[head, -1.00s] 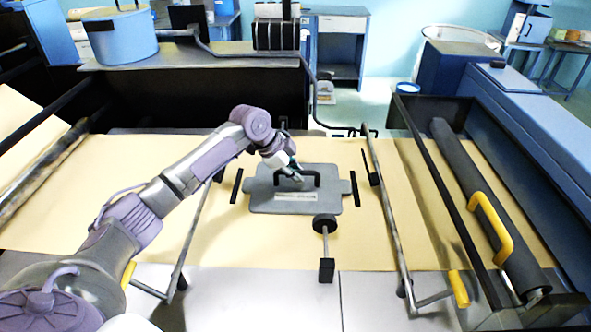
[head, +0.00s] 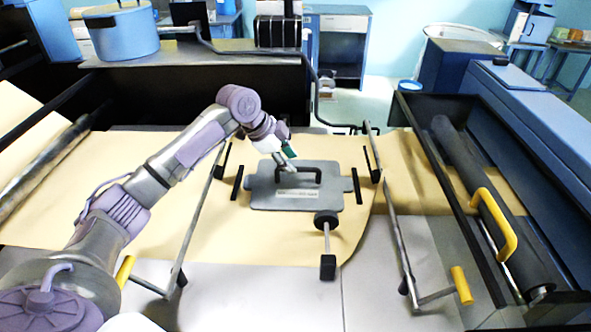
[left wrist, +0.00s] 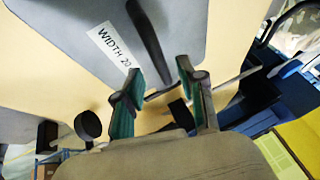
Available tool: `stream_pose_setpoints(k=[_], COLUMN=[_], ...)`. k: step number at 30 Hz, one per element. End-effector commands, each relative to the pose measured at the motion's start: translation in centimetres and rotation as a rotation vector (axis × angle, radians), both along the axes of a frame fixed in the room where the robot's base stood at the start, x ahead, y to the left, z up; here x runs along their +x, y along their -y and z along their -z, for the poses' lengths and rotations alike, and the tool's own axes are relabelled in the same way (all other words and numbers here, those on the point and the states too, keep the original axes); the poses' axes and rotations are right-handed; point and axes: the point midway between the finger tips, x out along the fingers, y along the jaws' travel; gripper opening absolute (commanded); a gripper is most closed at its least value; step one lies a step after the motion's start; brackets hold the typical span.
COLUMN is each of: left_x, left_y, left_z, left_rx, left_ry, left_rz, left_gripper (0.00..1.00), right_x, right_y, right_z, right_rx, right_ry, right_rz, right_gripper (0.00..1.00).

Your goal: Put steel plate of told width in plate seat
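The grey steel plate (head: 270,201) lies flat on the brown paper, between two upright black strips (head: 237,183) (head: 356,185) that appear to bound the plate seat. It has a black handle (head: 299,173) and a white label. In the left wrist view the label (left wrist: 108,45) reads "WIDTH 20", with its end cut off by a finger. My left gripper (head: 287,160) is just behind and above the handle. In the left wrist view its teal-padded fingers (left wrist: 162,95) are apart with nothing between them, and the handle (left wrist: 150,42) lies beyond them. My right gripper is not seen.
A black round knob on a rod (head: 326,220) stands in front of the plate. Metal rails with yellow grips (head: 461,286) flank it. A dark roller with a yellow handle (head: 495,225) lies at right. The brown paper (head: 215,232) has a curved free edge right of the plate.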

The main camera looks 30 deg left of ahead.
Motion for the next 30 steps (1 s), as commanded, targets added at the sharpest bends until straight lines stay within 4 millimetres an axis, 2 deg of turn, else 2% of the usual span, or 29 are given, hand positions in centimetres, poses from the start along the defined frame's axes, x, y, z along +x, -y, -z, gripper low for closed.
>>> stream_pose_setpoints(k=[6,12,30], left_x=[-1.9,-2.8,-3.0], left_y=[-1.5,-2.2,-2.4], left_z=[-3.7,-5.8,-6.3], left_rx=[0.003,0.001,0.001], left_ry=[0.002,0.000,-0.001], left_rz=[-0.001,-0.001,0.000], left_gripper=[0.40,0.40,0.40], right_x=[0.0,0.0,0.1], right_y=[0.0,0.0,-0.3], right_z=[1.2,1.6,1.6], right_rx=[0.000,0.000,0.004], right_ry=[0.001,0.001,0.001], right_rz=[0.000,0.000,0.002], right_gripper=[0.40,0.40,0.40])
